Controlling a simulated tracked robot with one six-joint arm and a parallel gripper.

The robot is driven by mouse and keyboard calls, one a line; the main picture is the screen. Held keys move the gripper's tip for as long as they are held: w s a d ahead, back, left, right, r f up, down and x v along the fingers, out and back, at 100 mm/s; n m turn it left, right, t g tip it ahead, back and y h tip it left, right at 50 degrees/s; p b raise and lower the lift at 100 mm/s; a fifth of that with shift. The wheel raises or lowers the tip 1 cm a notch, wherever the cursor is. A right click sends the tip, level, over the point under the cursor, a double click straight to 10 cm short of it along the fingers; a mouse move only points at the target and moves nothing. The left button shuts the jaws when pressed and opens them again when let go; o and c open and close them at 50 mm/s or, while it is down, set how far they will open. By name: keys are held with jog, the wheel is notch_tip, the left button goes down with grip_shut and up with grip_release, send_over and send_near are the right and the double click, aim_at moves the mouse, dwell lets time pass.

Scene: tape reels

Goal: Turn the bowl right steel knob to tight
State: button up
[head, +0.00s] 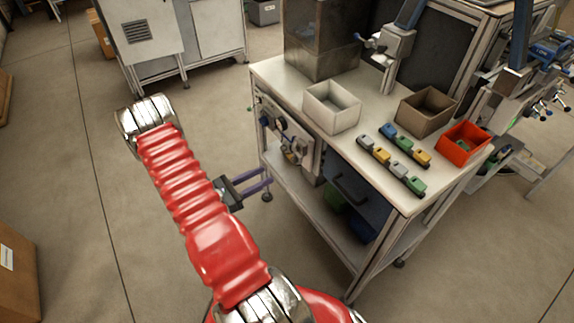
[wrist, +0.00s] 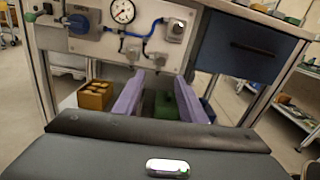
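A grey panel (wrist: 100,45) with a round gauge (wrist: 122,11) and blue tubing is on the cart's side; it also shows in the head view (head: 311,158). A grey steel fitting with a round front (wrist: 178,31) sits at the panel's right and looks like the knob. A smaller bowl-like grey fitting (wrist: 132,50) is left of it, at the tubing. I cannot read their markings or tightness. My gripper (wrist: 158,80) is open and empty, its two purple fingers apart, below the fittings and clear of them. In the head view my gripper (head: 266,178) is left of the cart.
A blue drawer (wrist: 240,45) is right of the panel. A yellow-brown box (wrist: 95,96) and a green bin (wrist: 175,106) are on the lower shelf. The cart top holds a white bin (head: 332,107), a brown bin (head: 427,108) and a red bin (head: 464,140).

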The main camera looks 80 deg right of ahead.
aim_at(292, 161)
jog(key=x, duration=1.1)
jog(key=shift+s, duration=0.15)
jog(key=shift+c, duration=0.3)
